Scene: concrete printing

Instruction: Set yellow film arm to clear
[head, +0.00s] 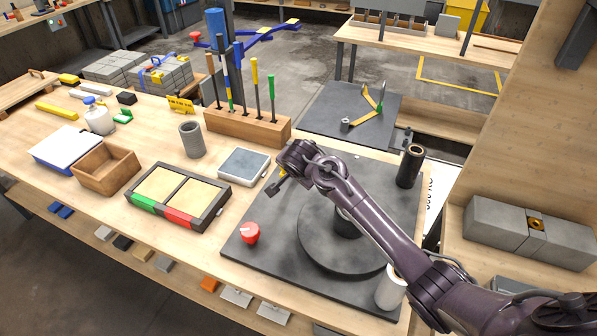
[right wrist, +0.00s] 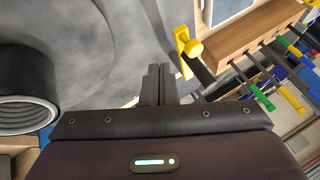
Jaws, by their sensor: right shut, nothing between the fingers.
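A yellow lever with a round knob (right wrist: 190,46) stands just beyond my right gripper's fingertips in the right wrist view, apart from them. In the head view only a small yellow bit of it (head: 282,172) shows beside my gripper. My right gripper (head: 272,188) is over the left back part of the dark plate (head: 265,212); its fingers (right wrist: 157,82) are shut and empty. Another yellow arm (head: 370,97), bent, stands on a separate dark plate at the back. I cannot tell which is the film arm. My left gripper is out of view.
A round grey turntable (head: 315,245), a red knob (head: 250,232), a black cylinder (head: 410,165) and a white cylinder (head: 390,288) are on the dark plate. A wooden tool block (head: 235,128) stands behind. A two-panel tray (head: 205,222) lies left.

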